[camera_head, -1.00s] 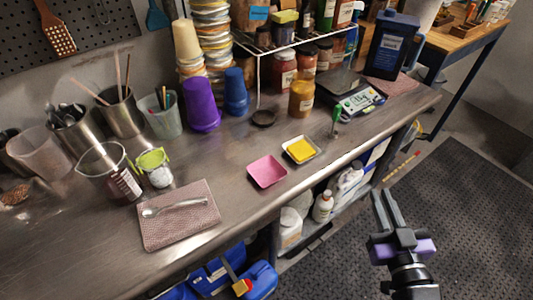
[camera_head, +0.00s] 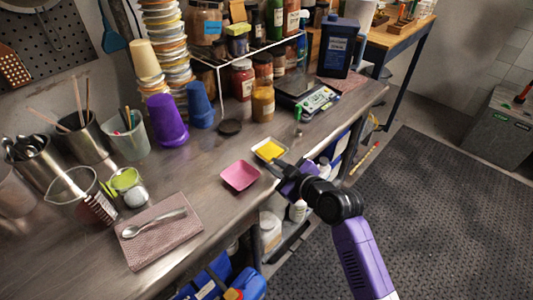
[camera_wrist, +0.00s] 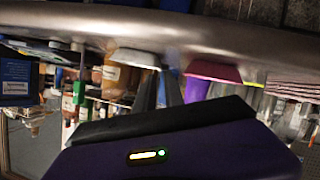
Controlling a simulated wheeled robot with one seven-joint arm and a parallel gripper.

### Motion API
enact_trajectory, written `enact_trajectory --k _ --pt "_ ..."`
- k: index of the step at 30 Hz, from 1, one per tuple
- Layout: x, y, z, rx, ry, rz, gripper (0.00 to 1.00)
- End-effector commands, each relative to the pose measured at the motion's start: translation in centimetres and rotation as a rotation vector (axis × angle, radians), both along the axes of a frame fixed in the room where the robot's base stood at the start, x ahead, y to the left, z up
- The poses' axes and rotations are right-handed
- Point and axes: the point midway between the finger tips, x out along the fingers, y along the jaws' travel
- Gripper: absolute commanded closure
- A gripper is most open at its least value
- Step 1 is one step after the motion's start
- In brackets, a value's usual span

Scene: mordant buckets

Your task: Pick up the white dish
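The white dish (camera_head: 257,154) is a small square dish with yellow stuff in it, near the front edge of the steel bench. In the wrist view the white dish (camera_wrist: 133,58) shows from the side, in a picture turned upside down. My gripper (camera_head: 277,166) is at the front side of the dish, close to its near corner. In the wrist view my gripper (camera_wrist: 160,88) shows two dark fingers with a gap between them and nothing held. Whether a finger touches the dish cannot be told.
A pink dish (camera_head: 240,176) sits just left of the white dish. A green-topped small item (camera_head: 298,131) and a scale (camera_head: 313,103) stand to the right. Jars, a purple cup (camera_head: 167,121) and a dark lid (camera_head: 229,127) are behind. A spoon (camera_head: 155,223) lies on a folded cloth (camera_head: 160,243).

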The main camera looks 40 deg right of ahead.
Motion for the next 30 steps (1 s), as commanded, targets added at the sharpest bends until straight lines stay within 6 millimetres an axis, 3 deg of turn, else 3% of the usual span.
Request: enact_trajectory --k 15,25,27,30 --pt "5.5 -0.8 -1.8 0.001 -0.003 -0.001 0.87" --pt "6.0 -0.8 -2.1 0.001 -0.002 0.000 0.87" --pt "6.0 -0.8 -2.1 0.001 -0.002 0.000 1.00" --pt "6.0 -0.8 -2.1 0.001 -0.002 0.000 1.00"
